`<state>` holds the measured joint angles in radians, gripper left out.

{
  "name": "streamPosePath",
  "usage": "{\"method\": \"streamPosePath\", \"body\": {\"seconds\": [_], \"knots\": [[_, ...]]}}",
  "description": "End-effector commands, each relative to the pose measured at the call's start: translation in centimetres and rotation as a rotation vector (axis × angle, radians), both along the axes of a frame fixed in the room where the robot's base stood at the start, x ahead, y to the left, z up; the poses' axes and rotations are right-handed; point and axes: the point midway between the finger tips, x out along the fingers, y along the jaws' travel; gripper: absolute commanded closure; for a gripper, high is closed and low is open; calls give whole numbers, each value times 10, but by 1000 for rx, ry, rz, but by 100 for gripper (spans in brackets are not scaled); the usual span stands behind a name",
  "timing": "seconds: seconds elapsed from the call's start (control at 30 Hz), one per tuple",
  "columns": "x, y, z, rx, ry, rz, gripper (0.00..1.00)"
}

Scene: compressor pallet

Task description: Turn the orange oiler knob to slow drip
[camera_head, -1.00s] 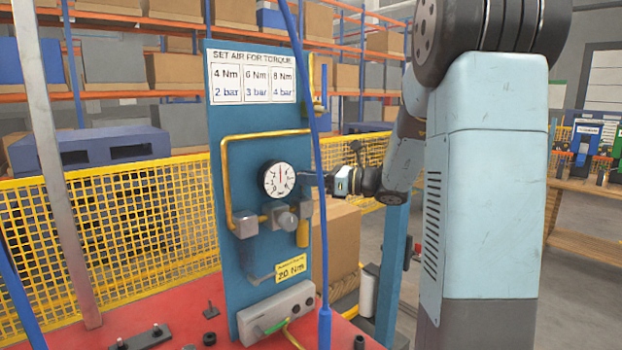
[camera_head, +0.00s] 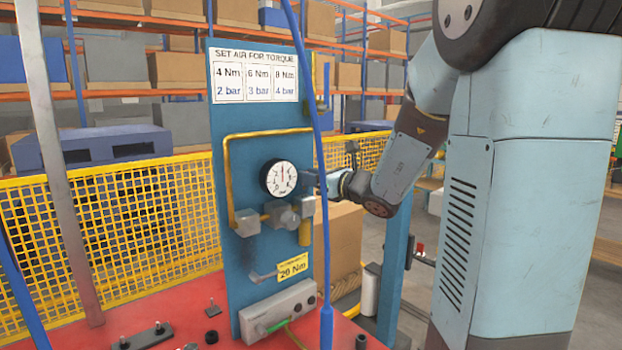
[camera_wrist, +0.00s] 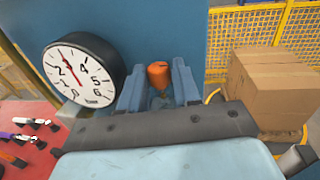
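The orange oiler knob (camera_wrist: 158,75) shows in the wrist view, just right of the gauge. It stands between the two fingers of my gripper (camera_wrist: 158,85). The fingers are apart, one on each side of the knob; whether either touches it I cannot tell. In the head view my gripper (camera_head: 319,184) reaches in from the right, beside the gauge and partly behind the blue hose. The knob itself cannot be made out in the head view.
A round white gauge (camera_head: 279,178) sits on the blue panel (camera_head: 240,110), and shows close to my left finger in the wrist view (camera_wrist: 78,70). A blue hose (camera_head: 319,130) hangs in front of the panel. Cardboard boxes (camera_head: 341,240) stand behind.

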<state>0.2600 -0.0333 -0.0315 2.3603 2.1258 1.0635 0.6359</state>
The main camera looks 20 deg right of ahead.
Motion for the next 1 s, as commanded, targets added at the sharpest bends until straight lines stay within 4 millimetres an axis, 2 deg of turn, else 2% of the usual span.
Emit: {"method": "streamPosePath", "body": {"seconds": [0.33, 0.47, 1.0], "knots": [[-2, 0, -1, 0, 2, 2, 62], [-11, -5, -1, -1, 0, 3, 62], [-94, -58, -2, -1, 1, 0, 62]]}}
